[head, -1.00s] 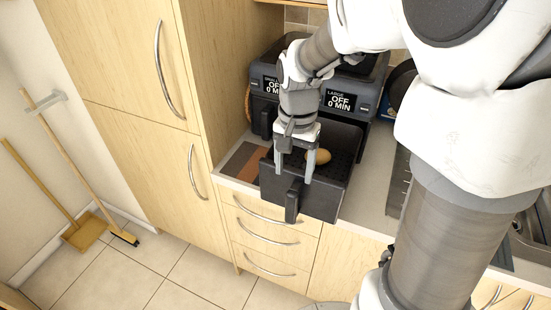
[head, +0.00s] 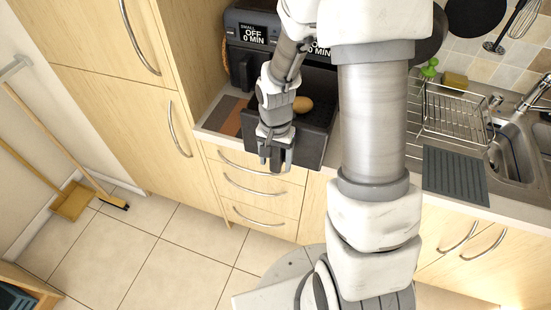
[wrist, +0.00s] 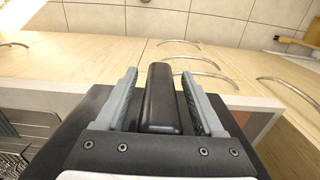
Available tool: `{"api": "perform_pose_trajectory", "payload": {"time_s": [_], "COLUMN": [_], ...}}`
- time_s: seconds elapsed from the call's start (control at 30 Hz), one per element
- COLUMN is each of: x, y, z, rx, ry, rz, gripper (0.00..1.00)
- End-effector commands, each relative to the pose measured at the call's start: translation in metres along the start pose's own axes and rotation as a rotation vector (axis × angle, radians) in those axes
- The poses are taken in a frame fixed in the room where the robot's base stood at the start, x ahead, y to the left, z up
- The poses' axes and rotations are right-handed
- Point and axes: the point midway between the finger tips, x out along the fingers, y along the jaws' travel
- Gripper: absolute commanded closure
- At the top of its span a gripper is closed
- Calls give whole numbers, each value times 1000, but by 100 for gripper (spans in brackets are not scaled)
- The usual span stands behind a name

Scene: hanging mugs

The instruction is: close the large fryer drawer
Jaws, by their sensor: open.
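The large fryer drawer (head: 314,143) is a black basket pulled out of the dark fryer (head: 252,18), over the counter's front edge. A brown egg-shaped item (head: 302,104) lies inside it. My gripper (head: 275,168) is at the drawer's front and hides its handle in the head view. In the wrist view, the black handle (wrist: 161,105) stands between the two open fingers of my gripper (wrist: 160,76), with a gap on each side. My arm covers much of the fryer's large side.
A small-drawer handle (head: 242,72) is on the fryer's left side, beside a tall wooden cabinet (head: 120,60). A dish rack (head: 455,110), a dark mat (head: 453,175) and a sink (head: 515,155) lie to the right. The floor (head: 180,250) in front is clear.

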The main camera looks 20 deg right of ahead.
Motion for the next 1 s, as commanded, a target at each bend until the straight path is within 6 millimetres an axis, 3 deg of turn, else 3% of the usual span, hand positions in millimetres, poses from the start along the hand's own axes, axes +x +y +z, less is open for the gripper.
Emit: {"api": "perform_pose_trajectory", "payload": {"time_s": [0.23,0.6,1.0], "x": [0,0,0], "y": [0,0,0], "z": [0,0,0], "rx": [0,1,1], "ry": [0,0,0], "rz": [0,0,0], "gripper": [32,98,100]}}
